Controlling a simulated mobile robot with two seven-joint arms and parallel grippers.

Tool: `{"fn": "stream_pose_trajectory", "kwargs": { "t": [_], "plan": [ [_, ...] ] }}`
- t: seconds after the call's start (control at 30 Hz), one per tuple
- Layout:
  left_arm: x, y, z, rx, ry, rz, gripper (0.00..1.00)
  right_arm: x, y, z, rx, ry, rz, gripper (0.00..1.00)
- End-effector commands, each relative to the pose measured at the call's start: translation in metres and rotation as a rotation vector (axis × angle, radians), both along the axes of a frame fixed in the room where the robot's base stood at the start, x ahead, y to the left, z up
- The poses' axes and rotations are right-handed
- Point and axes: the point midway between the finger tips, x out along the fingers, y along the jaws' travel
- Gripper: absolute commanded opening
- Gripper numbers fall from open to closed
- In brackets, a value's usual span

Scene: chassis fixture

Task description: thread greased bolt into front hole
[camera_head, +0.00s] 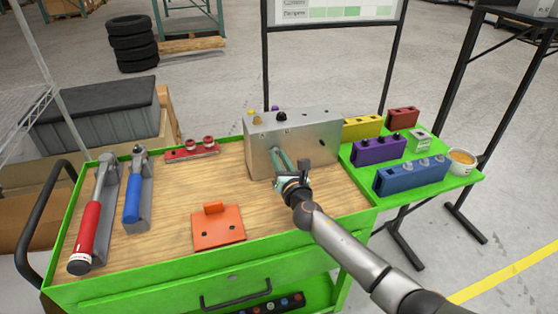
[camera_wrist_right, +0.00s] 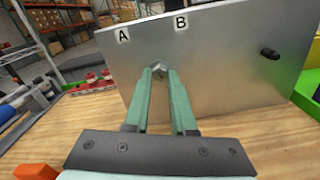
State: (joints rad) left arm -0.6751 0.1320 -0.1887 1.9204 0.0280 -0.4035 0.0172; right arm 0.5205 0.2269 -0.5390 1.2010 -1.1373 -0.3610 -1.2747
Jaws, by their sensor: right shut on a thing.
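The metal chassis block (camera_head: 318,139) stands upright at the back of the wooden bench top. In the right wrist view its grey front face (camera_wrist_right: 220,75) carries the labels A and B. My right gripper (camera_head: 277,155) reaches up to this face. Its green fingers (camera_wrist_right: 159,75) are shut on a small silver bolt (camera_wrist_right: 158,70). The bolt's head shows between the fingertips, below and between the labels, at the face. The fingers hide the bolt's shank, so I cannot tell whether it sits in a hole. My left gripper is not in view.
A dark bolt (camera_wrist_right: 270,54) sticks out of the face at the right. An orange bracket (camera_head: 218,228) lies in front. Red-handled (camera_head: 88,225) and blue-handled (camera_head: 132,203) tools lie left. Purple (camera_head: 379,150) and blue (camera_head: 411,177) bolt holders and a bowl (camera_head: 462,161) are at the right.

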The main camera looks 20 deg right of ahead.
Motion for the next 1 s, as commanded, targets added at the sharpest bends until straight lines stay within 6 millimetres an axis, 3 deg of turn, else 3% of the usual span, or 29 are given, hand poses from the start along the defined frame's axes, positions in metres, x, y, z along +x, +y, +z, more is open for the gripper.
{"fn": "stream_pose_trajectory", "kwargs": {
  "t": [0.07,0.1,0.4,0.67,1.0],
  "plan": [
    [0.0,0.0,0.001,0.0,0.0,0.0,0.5,0.0,0.0,0.001,-0.001,0.0,-0.001,0.0],
    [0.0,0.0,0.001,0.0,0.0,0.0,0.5,0.0,0.0,0.001,-0.002,0.0,-0.001,0.26],
    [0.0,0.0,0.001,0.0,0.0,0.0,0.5,0.0,0.0,0.001,-0.005,0.0,-0.001,0.59],
    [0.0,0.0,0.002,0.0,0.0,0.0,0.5,-0.001,0.0,0.0,-0.006,0.001,-0.001,0.59],
    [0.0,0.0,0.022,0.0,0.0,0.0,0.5,-0.039,-0.001,0.001,-0.007,0.003,0.0,0.59]
  ]
}}
